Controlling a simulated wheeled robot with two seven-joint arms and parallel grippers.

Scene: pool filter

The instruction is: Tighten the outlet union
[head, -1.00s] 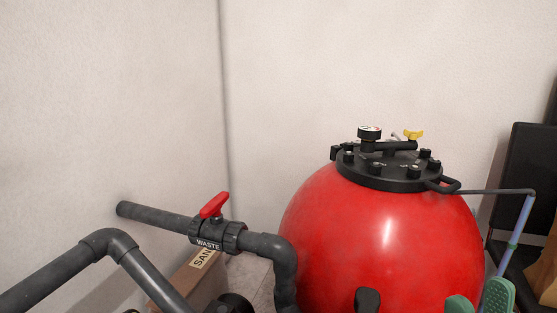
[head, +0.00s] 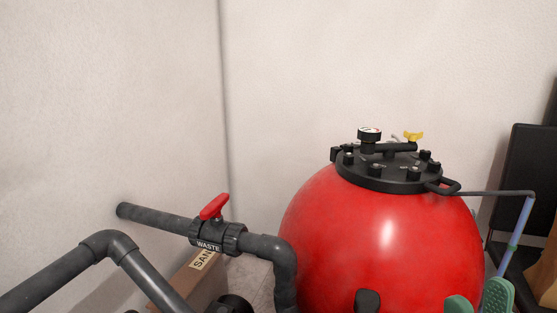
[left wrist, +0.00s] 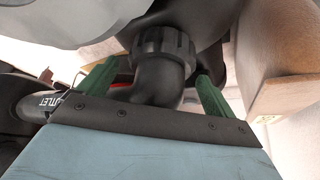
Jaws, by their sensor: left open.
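A dark ribbed union nut (left wrist: 163,45) shows in the left wrist view, with a dark curved pipe (left wrist: 158,82) running down from it. My left gripper (left wrist: 157,72) is open, with one green finger on each side of the pipe, just below the nut. Whether the fingers touch it cannot be told. A label reading OUTLET (left wrist: 47,102) sits on a grey pipe to the left. My right gripper (head: 478,302) shows at the bottom right of the head view, its green fingers apart, in front of the tank's lower right side. The left gripper is outside the head view.
The red filter tank (head: 375,235) has a black bolted lid with a gauge (head: 370,134). A WASTE valve with a red handle (head: 214,207) sits on grey piping (head: 155,215) at left. A cardboard box (head: 200,278) stands behind the pipes. A dark panel (head: 528,190) stands far right.

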